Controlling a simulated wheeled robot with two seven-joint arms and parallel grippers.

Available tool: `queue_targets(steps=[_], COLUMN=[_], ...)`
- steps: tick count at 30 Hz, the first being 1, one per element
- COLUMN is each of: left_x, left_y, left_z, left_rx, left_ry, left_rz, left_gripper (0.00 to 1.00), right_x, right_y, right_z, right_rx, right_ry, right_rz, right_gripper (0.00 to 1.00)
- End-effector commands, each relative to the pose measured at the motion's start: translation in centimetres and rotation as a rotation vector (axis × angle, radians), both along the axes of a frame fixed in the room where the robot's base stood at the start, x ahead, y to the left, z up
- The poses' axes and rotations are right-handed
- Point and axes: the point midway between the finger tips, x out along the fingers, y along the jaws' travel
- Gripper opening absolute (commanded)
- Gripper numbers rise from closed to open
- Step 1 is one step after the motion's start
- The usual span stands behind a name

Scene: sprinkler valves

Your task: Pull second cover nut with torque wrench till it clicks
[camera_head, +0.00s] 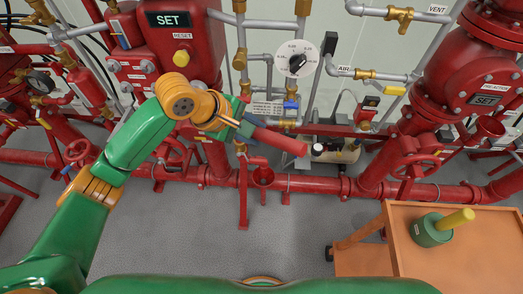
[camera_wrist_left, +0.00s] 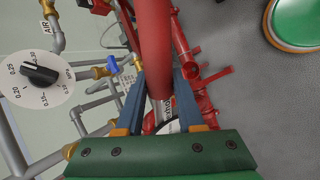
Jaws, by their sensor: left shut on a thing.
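My left gripper (camera_head: 243,125) is in the middle of the head view, in front of the red piping. It is shut around a thick red bar (camera_head: 280,140), which looks like the torque wrench's handle and points right and slightly down. In the left wrist view the bar (camera_wrist_left: 154,40) runs between the two blue-grey fingers (camera_wrist_left: 160,88). The wrench's head is hidden, so I cannot tell whether it sits on a nut. A red round valve body (camera_head: 440,85) with a bolted cover is at the right; I cannot pick out the second nut. My right gripper is out of view.
A white dial (camera_head: 295,58) with a black knob is behind and above the bar. Red pipes (camera_head: 330,186) cross the scene with handwheels (camera_head: 417,167). An orange cart (camera_head: 400,262) at lower right carries a green object with a yellow handle (camera_head: 432,229). The grey floor in front is clear.

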Motion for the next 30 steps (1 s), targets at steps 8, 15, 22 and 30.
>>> queue_targets(steps=[8,15,22,30], left_x=[4.2,5.3,5.4,5.3], left_y=[8.3,13.5,14.0,13.9], left_z=[-0.8,-1.2,-1.1,-0.7], left_rx=[-0.129,-0.146,-0.148,-0.140], left_ry=[-0.239,-0.348,-0.360,-0.357], left_rz=[0.426,0.609,0.626,0.626], left_gripper=[0.00,0.00,0.00,0.00], right_x=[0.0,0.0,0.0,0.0], right_y=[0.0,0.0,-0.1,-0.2], right_z=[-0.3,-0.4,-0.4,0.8], right_rx=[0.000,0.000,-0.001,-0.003], right_ry=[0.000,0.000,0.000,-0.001], right_rz=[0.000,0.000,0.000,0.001], right_gripper=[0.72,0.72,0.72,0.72])
